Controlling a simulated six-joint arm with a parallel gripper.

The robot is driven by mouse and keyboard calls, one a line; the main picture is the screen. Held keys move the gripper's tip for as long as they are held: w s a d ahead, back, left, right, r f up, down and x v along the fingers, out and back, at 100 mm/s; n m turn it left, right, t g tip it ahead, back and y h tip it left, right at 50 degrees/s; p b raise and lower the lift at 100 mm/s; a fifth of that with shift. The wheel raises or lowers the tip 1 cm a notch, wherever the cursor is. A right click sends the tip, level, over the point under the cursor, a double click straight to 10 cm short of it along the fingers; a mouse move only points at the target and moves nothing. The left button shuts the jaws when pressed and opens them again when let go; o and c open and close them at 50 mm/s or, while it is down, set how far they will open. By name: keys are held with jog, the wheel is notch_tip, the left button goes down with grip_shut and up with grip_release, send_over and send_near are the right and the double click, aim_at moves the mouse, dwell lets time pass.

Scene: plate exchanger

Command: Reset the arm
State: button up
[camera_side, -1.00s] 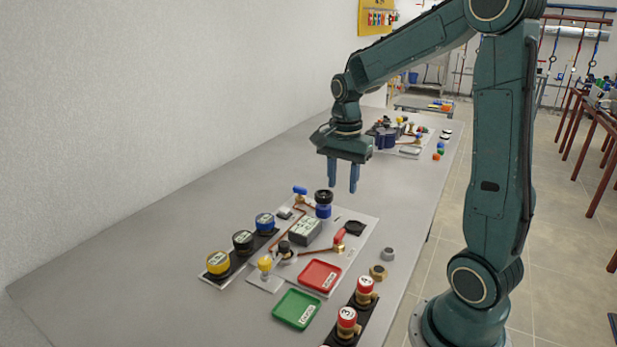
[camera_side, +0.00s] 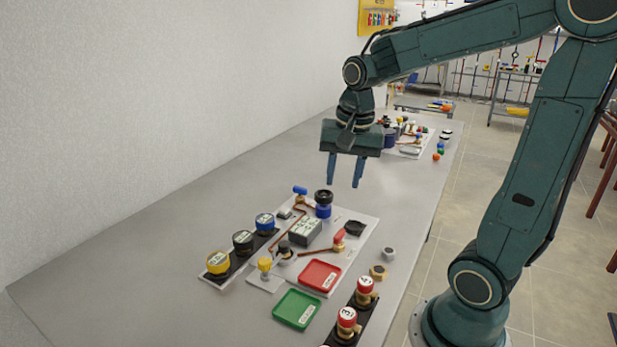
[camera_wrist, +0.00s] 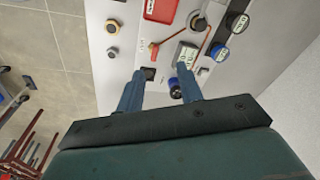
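My gripper (camera_side: 345,170) is open and empty, its two blue fingers apart and pointing down above the grey table, behind the near plate exchanger board. In the wrist view my gripper (camera_wrist: 160,95) shows both fingers spread, with the board beyond them and nothing between them. The board (camera_side: 352,228) carries a grey block (camera_side: 305,231), a blue and black knob (camera_side: 323,204), a red-handled valve (camera_side: 339,237) and a copper pipe. My gripper is apart from all of these.
A red tray (camera_side: 320,275) and a green tray (camera_side: 297,309) lie at the front. Yellow, black and blue capped gauges (camera_side: 242,241) stand in a row at left. Red-capped parts (camera_side: 347,317) stand at front right. A second board (camera_side: 405,150) lies at the back. The table's left side is clear.

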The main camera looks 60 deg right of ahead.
jog(key=s+a+r+n+t, duration=0.3)
jog(key=s+a+n, duration=0.6)
jog(key=n, duration=0.3)
jog(key=shift+s+a+n+t+y, duration=0.2)
jog(key=shift+s+n+t+y, duration=0.1)
jog(key=shift+s+t, duration=0.15)
